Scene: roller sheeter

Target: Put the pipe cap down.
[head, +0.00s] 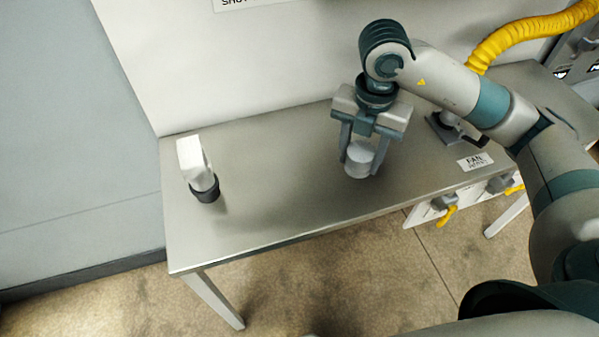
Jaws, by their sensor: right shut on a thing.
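The pipe cap (359,160) is a pale grey, short round piece in the middle part of the metal table in the head view. My right gripper (361,152) points down and is shut on the pipe cap, with one finger on each side. The cap is at or just above the tabletop; I cannot tell whether it touches. My left gripper is not in view.
The metal table (270,190) is clear between the cap and a white fitting with a dark round base (203,188) at its left end. A dark device (447,130) and a "FAN" label (475,161) are to the right. A yellow hose (520,38) hangs behind.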

